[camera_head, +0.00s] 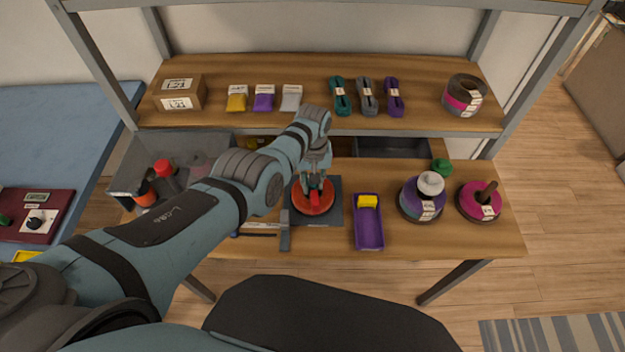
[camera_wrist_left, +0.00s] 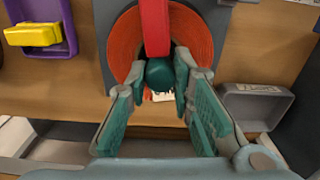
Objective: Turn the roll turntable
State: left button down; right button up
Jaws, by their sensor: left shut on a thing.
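The roll turntable shows in the head view as a dark grey square plate (camera_head: 334,213) on the table, with an orange-red coil (camera_head: 313,205) lying on it. In the left wrist view the coil (camera_wrist_left: 196,40) has a red bar (camera_wrist_left: 155,25) across it, ending at a dark teal round knob (camera_wrist_left: 160,73). My left gripper (camera_head: 314,184) reaches down over the coil. In the left wrist view its fingertips (camera_wrist_left: 161,68) are closed around the knob, one on each side. The fingers partly hide the coil's near edge. My right gripper is not in view.
Right of the plate is a purple tray (camera_head: 369,236) with a yellow block (camera_head: 368,201). Farther right stand a stack of spools (camera_head: 421,203) and a pink spool (camera_head: 478,203). A grey bar (camera_head: 285,234) lies close left. The shelf (camera_head: 215,113) above holds cord bundles.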

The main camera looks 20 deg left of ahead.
pick_arm(q)
jog(key=c, duration=1.4)
grip_release()
notch_tip(320, 180, up, 12)
